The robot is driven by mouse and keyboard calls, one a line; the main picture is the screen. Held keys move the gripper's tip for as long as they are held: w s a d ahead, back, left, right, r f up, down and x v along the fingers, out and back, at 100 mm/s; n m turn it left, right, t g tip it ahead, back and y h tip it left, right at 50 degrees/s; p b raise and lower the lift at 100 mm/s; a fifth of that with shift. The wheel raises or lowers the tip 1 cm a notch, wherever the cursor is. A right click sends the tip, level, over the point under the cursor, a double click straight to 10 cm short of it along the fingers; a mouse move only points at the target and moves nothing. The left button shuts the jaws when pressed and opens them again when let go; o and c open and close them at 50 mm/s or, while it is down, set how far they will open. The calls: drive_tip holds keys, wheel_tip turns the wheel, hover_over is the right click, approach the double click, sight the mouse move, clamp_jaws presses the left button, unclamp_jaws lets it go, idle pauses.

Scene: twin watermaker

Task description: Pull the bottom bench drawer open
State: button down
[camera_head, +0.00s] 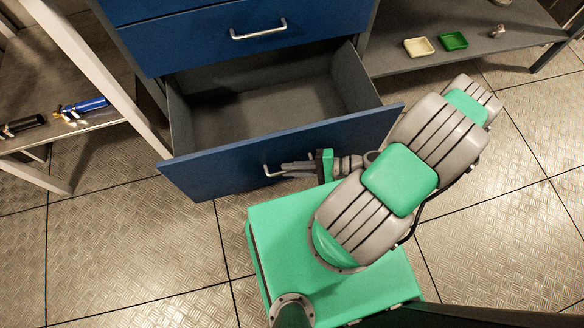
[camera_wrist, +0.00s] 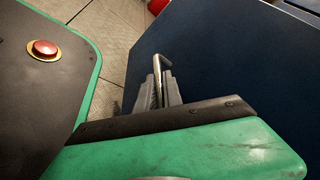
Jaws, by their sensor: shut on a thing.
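The bottom bench drawer (camera_head: 290,152) is blue-fronted with a grey inside, and it stands well out from the bench in the head view. Its inside looks empty. My gripper (camera_head: 285,167) is at the metal bar handle (camera_head: 268,168) on the drawer front, its fingers shut on the handle. In the wrist view the two grey fingers (camera_wrist: 161,88) close around the handle (camera_wrist: 158,66), beside the dark blue drawer front (camera_wrist: 225,60). Part of the handle is hidden between the fingers.
A shut blue drawer with a bar handle (camera_head: 258,31) is above. A shelf on the right holds a cream tray (camera_head: 418,47) and a green tray (camera_head: 453,41). A left shelf holds a blue cylinder (camera_head: 88,105) and a black one (camera_head: 22,125). The tiled floor in front is clear at left.

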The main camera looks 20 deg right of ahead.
drive_tip(key=c, duration=1.8)
unclamp_jaws()
drive_tip(key=shift+o, duration=0.2)
drive_tip(key=shift+d, duration=0.1)
drive_tip(key=p+v, duration=0.1)
drive_tip(key=v, duration=0.6)
drive_tip(key=shift+d, duration=0.3)
drive_tip(key=shift+s+r, duration=0.1)
